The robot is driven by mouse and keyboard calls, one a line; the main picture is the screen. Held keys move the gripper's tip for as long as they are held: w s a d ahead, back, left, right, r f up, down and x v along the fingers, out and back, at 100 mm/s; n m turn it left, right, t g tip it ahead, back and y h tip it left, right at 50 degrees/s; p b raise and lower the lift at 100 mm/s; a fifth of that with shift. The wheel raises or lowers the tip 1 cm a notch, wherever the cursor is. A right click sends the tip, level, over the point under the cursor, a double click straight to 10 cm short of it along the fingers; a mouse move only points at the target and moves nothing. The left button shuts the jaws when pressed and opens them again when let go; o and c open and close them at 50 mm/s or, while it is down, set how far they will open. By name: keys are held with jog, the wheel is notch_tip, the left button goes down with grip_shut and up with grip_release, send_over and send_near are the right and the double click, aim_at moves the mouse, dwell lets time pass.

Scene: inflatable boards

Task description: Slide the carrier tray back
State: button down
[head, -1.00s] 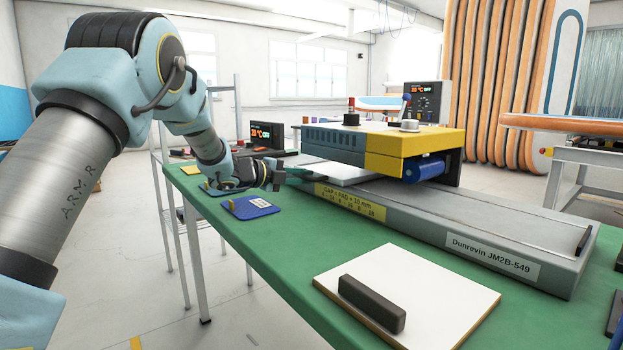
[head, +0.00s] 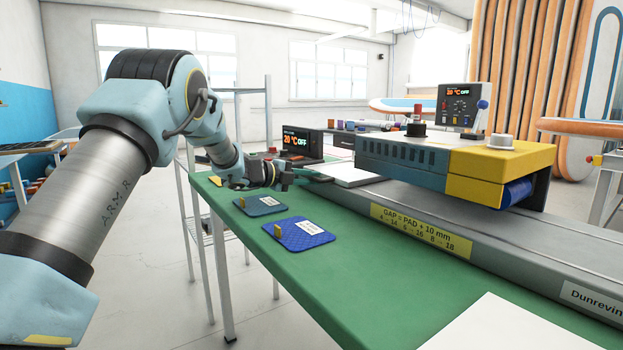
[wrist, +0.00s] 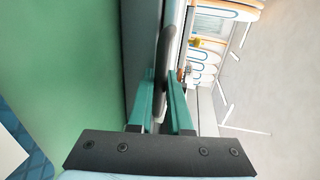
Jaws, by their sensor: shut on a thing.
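The carrier tray (head: 352,174) is a pale flat plate on the long grey machine bed. It juts out to the left from under the blue and yellow press head (head: 450,165), which hides the rest of it. My gripper (head: 318,178) is at the tray's left end, low over the bed's near side. In the wrist view, its two teal fingers (wrist: 160,100) are closed around a dark bar-like handle (wrist: 168,45) along the tray's edge. The grip itself is too small to make out in the head view.
A blue pad (head: 300,238) and a teal pad (head: 262,207) lie on the green bench (head: 360,285) in front of my gripper. A control box (head: 300,143) stands behind it. A white board (head: 500,330) lies at the near right. The bench between is clear.

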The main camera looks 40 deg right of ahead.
jog(key=shift+w+a, duration=0.1)
jog(key=shift+w, duration=0.25)
jog(key=c, duration=1.2)
grip_release()
jog(key=o, duration=0.4)
jog(key=shift+s, duration=0.1)
jog(key=shift+c, duration=0.2)
jog(key=v, duration=1)
jog(key=shift+a+b, duration=0.25)
jog(key=shift+b, duration=0.15)
